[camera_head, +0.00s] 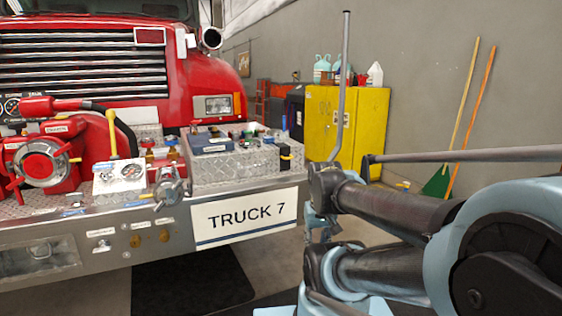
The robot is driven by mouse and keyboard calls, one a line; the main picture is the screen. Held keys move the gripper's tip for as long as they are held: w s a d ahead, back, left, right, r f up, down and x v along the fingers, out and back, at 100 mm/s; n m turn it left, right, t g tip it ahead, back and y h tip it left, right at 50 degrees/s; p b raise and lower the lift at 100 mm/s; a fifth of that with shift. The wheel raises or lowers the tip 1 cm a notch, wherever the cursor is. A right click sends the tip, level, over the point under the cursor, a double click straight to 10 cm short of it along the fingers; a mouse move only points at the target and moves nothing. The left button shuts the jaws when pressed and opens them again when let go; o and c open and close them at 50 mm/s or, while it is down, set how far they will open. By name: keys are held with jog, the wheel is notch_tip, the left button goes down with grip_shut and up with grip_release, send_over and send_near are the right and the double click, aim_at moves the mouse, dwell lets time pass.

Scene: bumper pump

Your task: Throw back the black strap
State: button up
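A short black strap (285,152) with a yellow patch hangs at the right end of the diamond-plate box (235,166) on the truck's front bumper. It runs from the box's top edge down its right front side. Its full length and fastening are too small to make out. My arm reaches in from the right, and its dark and pale-blue links fill the lower right. The pale-blue part at its far end (320,228), seemingly my gripper, is below and to the right of the strap, apart from it. Its fingers cannot be made out.
Several small fittings and a dark blue item (208,145) lie on the box. A "TRUCK 7" sign (246,217) is below. A yellow cabinet (365,125) and brooms stand behind.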

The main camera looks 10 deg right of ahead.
aim_at(284, 158)
jog(key=w+a+r+m+t+y, duration=0.1)
jog(key=w+a+r+m+y, duration=0.15)
jog(key=w, duration=0.55)
jog(key=w+a+r+m+t+y, duration=0.15)
jog(key=w+r, duration=0.25)
jog(key=w, duration=0.4)
jog(key=w+a+r+m+t+y, duration=0.1)
jog(key=w+r+y, duration=0.2)
jog(key=w, duration=0.4)
jog(key=w+d+r+m+t+y, duration=0.1)
jog(key=w+d+m+t+y, duration=0.2)
jog(key=w+d, duration=0.6)
jog(key=w+d+r+m+t+y, duration=0.1)
jog(key=w+d+m+t, duration=0.25)
jog(key=w+d, duration=0.55)
jog(key=shift+n+t, duration=0.3)
jog(key=shift+n, duration=0.15)
jog(key=x, duration=2)
jog(key=shift+w+a, duration=0.15)
jog(key=shift+a, duration=0.15)
